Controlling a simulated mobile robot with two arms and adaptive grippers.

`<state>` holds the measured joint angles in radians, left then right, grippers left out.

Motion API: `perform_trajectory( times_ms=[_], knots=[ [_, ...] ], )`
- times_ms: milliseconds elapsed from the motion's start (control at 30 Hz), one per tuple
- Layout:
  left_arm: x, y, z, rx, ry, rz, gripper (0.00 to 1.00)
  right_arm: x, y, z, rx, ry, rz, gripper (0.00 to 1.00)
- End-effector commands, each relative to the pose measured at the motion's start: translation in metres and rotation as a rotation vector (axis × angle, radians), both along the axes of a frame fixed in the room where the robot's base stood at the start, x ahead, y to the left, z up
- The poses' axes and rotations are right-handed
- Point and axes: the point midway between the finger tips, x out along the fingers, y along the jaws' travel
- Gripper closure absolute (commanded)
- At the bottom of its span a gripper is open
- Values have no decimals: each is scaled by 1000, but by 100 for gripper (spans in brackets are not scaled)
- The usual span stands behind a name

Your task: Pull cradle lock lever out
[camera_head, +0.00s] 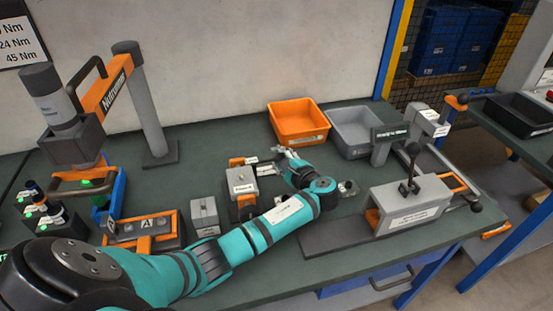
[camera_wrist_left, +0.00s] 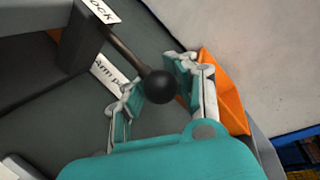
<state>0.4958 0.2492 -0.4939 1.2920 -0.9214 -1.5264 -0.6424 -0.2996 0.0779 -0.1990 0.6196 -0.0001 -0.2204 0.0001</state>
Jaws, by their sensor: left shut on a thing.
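The lock lever (camera_wrist_left: 128,52) is a dark rod ending in a black ball knob (camera_wrist_left: 160,87) in the left wrist view. It comes out of a grey block (camera_wrist_left: 88,38) with a white label, partly cut off, reading "ock". My left gripper (camera_wrist_left: 156,84) is shut on the lever, with the ball knob between its fingertips. In the head view my left gripper (camera_head: 284,156) is just right of the grey and orange cradle (camera_head: 242,181). The lever is too small and covered to make out there. My right gripper is not in view.
An orange bin (camera_head: 298,123) and a grey bin (camera_head: 354,132) stand behind the gripper. A grey fixture (camera_head: 412,206) with an upright black lever stands on the right. A small grey block (camera_head: 204,215) and an orange-framed fixture (camera_head: 145,229) are left of the cradle.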

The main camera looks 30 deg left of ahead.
Motion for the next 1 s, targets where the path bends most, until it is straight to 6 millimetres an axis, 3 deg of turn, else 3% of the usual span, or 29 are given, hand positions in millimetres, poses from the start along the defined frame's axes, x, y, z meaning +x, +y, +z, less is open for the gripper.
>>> perform_trajectory(
  times_ms=[100, 367, 400, 633, 1000],
  knots=[
    [13, -16, -4, -8, 2, -4, 100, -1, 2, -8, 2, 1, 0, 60],
    [15, -20, -3, -8, 2, -10, 100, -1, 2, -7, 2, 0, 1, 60],
    [15, -20, -3, -8, 2, -10, 77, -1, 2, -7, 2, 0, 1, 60],
    [15, -18, -2, -6, 1, -7, 47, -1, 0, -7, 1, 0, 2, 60],
    [13, -20, 0, -4, 0, -5, 45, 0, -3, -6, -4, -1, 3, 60]
  ],
)
